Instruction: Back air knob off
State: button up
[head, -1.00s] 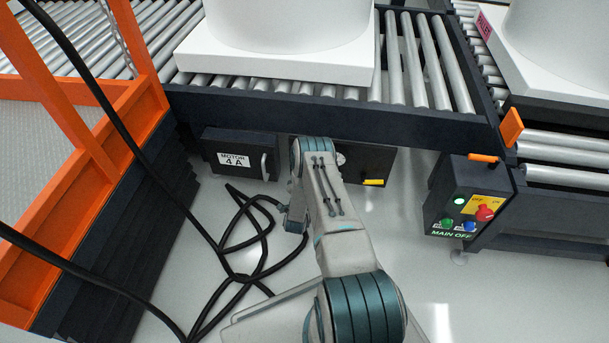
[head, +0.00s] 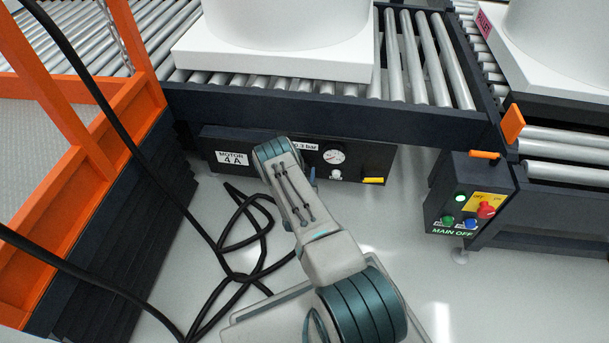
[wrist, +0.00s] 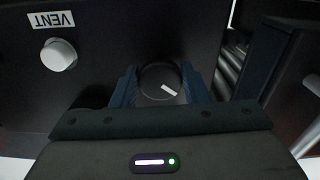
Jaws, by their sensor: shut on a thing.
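A round black knob (wrist: 160,83) with a white pointer mark shows in the wrist view, on a dark panel (wrist: 95,25). The pointer lies slanted. My gripper (wrist: 160,90) has one finger on each side of the knob and is shut on it. In the head view my arm hides this knob and most of the gripper. The panel's front (head: 365,160) shows there under the conveyor, with a gauge (head: 333,156) and a label ending in "bar" (head: 306,147).
A white knob (wrist: 58,54) sits beside a VENT label (wrist: 51,19). A yellow handle (head: 373,180) is on the panel's right, a MOTOR 4 A label (head: 233,158) on its left. Black cables (head: 240,245) lie on the floor. A control box (head: 465,205) stands right.

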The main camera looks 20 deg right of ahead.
jog(key=n+b, duration=0.2)
jog(key=n, duration=0.9)
jog(key=shift+s, duration=0.1)
dwell(0.5)
jog(key=o, duration=1)
jog(key=shift+a, duration=0.1)
jog(key=p+v, duration=0.4)
jog(key=v, duration=0.9)
jog(key=shift+s+a+p, duration=0.15)
jog(key=shift+s+p, duration=0.2)
jog(key=shift+w+r, duration=0.1)
jog(key=shift+r, duration=0.05)
